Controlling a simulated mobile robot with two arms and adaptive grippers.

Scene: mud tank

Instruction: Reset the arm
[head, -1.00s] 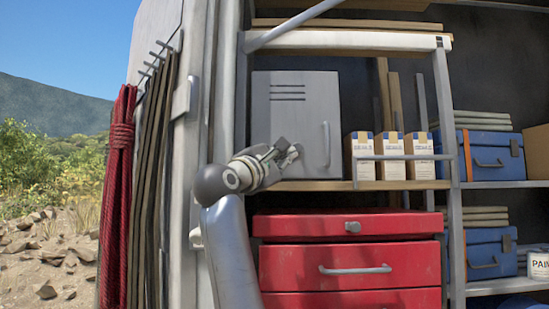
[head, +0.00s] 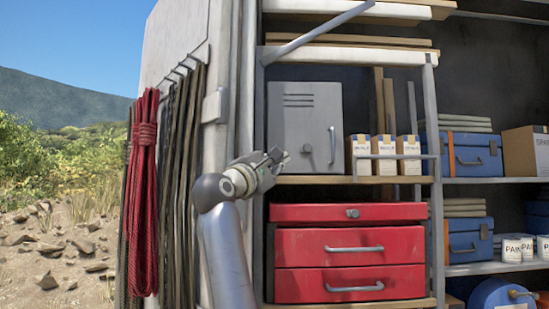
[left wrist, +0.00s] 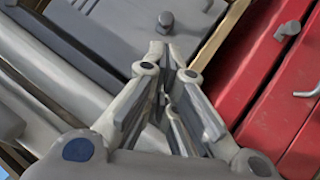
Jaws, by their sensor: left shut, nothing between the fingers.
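My left gripper (head: 277,157) is in front of the lower left part of a grey metal locker (head: 315,120) on the shelf. Its fingers are shut with nothing between them. In the left wrist view the closed fingers (left wrist: 170,60) point toward the grey locker (left wrist: 115,22), and a small grey knob sits just beyond the tips. I cannot tell whether the gripper touches the locker. My right gripper shows in neither view.
A red drawer chest (head: 350,248) stands below the locker shelf. Several small boxes (head: 385,155) stand right of the locker, with blue cases (head: 465,153) beyond. Red rope (head: 144,190) and dark cords (head: 180,180) hang on the left panel. Open ground lies further left.

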